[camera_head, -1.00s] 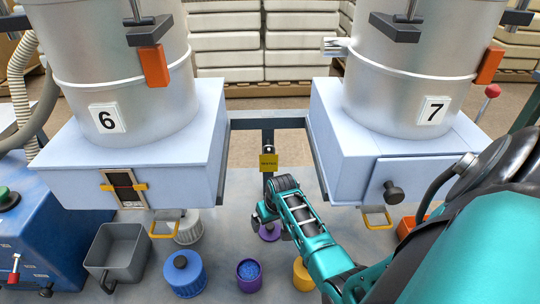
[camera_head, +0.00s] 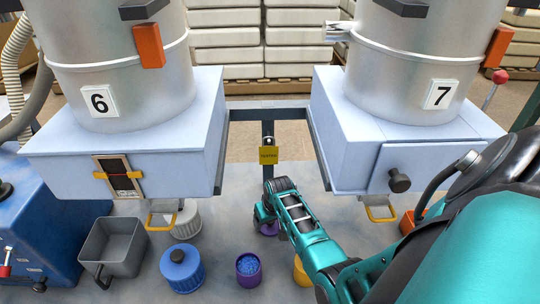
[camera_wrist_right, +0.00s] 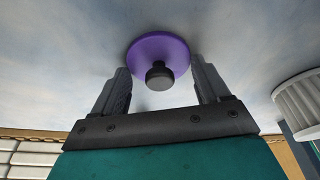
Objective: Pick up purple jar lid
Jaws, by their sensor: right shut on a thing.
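The purple jar lid (camera_head: 269,229) lies on the table between the two machines, mostly hidden by my right gripper (camera_head: 266,214). In the right wrist view the lid (camera_wrist_right: 146,48) is a flat purple disc with a dark knob (camera_wrist_right: 159,76) in its middle. I cannot tell whether the lid is lifted off the table. The open purple jar (camera_head: 249,270) with blue granules stands nearer and a little left. My left gripper is not in view.
A blue lidded jar (camera_head: 182,267) and a grey bin (camera_head: 114,247) stand to the left. A white ribbed jar (camera_head: 187,219) is under machine 6 (camera_head: 125,170). A yellow jar (camera_head: 301,274) is partly behind my right arm. Machine 7 (camera_head: 425,160) overhangs the right side.

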